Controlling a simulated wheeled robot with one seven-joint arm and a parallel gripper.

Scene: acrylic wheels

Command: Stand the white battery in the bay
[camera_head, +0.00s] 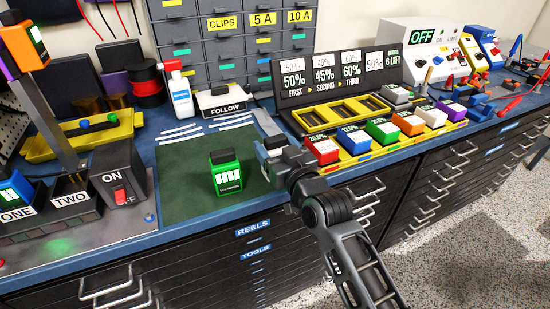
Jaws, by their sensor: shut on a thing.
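A white-topped battery (427,116) sits in the yellow-fronted row at the right, between an orange battery (408,123) and a purple one (452,109). My gripper (268,152) is over the right edge of the green mat, left of the row and well apart from the white battery. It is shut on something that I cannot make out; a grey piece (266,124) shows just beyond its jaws. A green battery (226,173) stands upright on the mat. At the left, bay ONE (18,213) holds a blue battery (13,187); bay TWO (72,200) looks empty.
A switch box (122,186) marked ON stands beside the bays. A black display (338,80) with percentages stands behind yellow slots (340,113). Red (322,150), blue (353,141) and green (382,131) batteries fill the row's near end. The green mat (180,180) has free room.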

